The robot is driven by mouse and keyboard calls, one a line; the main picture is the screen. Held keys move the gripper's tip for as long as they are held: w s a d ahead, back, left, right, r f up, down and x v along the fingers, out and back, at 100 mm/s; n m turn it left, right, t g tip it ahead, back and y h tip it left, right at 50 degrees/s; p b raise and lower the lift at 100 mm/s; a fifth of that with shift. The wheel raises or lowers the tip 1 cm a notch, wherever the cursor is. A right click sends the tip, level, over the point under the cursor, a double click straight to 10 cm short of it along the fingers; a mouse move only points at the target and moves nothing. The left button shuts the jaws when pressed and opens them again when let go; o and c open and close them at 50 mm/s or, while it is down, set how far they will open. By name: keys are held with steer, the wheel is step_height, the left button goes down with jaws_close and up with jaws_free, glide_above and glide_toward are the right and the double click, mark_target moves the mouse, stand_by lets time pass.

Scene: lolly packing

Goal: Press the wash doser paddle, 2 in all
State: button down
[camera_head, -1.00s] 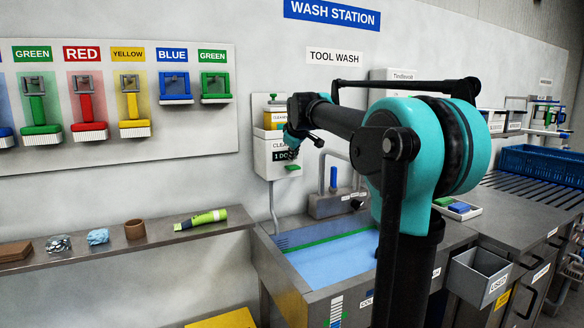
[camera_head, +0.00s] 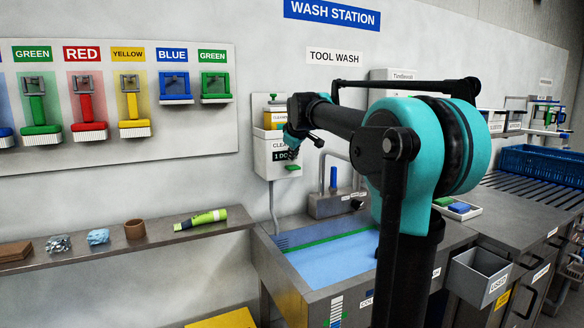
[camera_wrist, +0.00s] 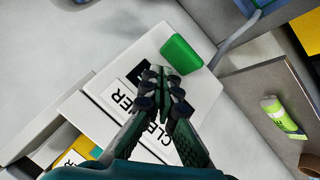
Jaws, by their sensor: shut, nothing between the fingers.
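The wash doser (camera_head: 264,158) is a white box on the wall above the left end of the sink, with a yellow container at its top. Its green paddle (camera_head: 293,168) sticks out at the bottom front. In the wrist view the green paddle (camera_wrist: 182,54) lies just beyond my fingertips. My gripper (camera_wrist: 163,73) is shut and empty, in front of the doser's labelled face and partly covering the lettering. In the head view my gripper (camera_head: 288,154) is just above the paddle. I cannot tell whether the fingertips touch it.
The sink (camera_head: 335,262) with blue water lies below the doser. A faucet (camera_head: 335,180) stands right of it. A shelf (camera_head: 150,243) at left holds a green tube (camera_head: 200,220) and small items. Coloured brushes hang on the wall board (camera_head: 215,130). Free air lies before the doser.

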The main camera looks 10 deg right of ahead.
mark_target(293, 166)
steer(key=shift+f, duration=0.1)
stand_by(0.3)
steer(key=shift+f, duration=0.35)
steer(key=shift+f, duration=1.15)
stand_by(1.3)
steer(key=shift+r, duration=1.6)
step_height(293, 166, up, 6)
steer(key=shift+s, duration=0.15)
stand_by(0.5)
